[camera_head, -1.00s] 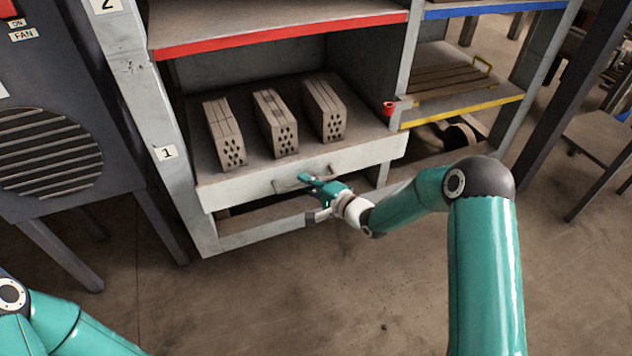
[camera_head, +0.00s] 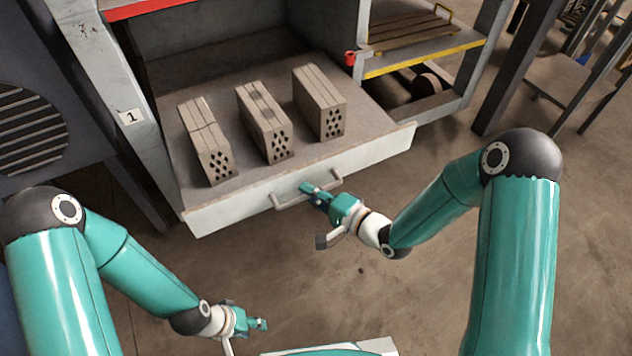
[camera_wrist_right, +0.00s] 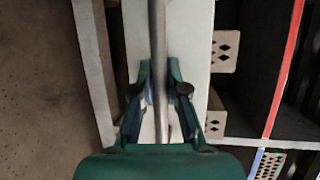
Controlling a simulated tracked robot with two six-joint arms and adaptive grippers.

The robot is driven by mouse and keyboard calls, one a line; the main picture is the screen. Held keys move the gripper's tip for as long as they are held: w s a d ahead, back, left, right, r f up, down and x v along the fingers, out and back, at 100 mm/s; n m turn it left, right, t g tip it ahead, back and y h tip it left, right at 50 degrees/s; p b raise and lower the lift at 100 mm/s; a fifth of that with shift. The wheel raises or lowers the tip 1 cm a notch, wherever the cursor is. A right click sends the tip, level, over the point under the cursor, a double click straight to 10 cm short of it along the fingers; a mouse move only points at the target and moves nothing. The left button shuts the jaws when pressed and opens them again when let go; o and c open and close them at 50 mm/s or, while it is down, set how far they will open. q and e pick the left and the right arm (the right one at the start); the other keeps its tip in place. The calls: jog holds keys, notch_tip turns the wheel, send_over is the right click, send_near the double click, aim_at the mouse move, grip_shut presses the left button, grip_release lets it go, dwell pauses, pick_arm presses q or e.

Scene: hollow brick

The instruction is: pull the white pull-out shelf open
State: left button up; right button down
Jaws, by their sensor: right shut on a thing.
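The white pull-out shelf (camera_head: 375,155) stands drawn out from the grey rack, with a bar handle (camera_head: 290,202) on its front. Three hollow bricks rest upright on it: a left one (camera_head: 207,140), a middle one (camera_head: 264,122) and a right one (camera_head: 319,102). My right gripper (camera_head: 309,190) is shut on the handle. In the right wrist view its fingers (camera_wrist_right: 160,98) lie on both sides of the handle bar (camera_wrist_right: 158,40), against the white shelf front (camera_wrist_right: 192,50). My left gripper (camera_head: 262,324) is low in front of the shelf, touching nothing; its finger opening is too small to tell.
The rack's left post (camera_head: 110,90) carries a label 1. A red cup-like thing (camera_head: 349,59) sits by the right post. A yellow-edged shelf (camera_head: 425,55) is to the right. A dark cabinet (camera_head: 30,120) stands at left. The floor (camera_head: 420,290) in front is clear.

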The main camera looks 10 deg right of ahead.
jog(key=shift+s+a+f, duration=0.1)
jog(key=shift+s+f, duration=0.15)
jog(key=shift+s, duration=0.2)
jog(key=c, duration=1.2)
grip_release()
jog(key=shift+w+r, duration=0.1)
jog(key=shift+d, duration=0.2)
jog(key=v, duration=1.2)
jog(key=shift+a+r, duration=0.1)
jog(key=shift+a, duration=0.05)
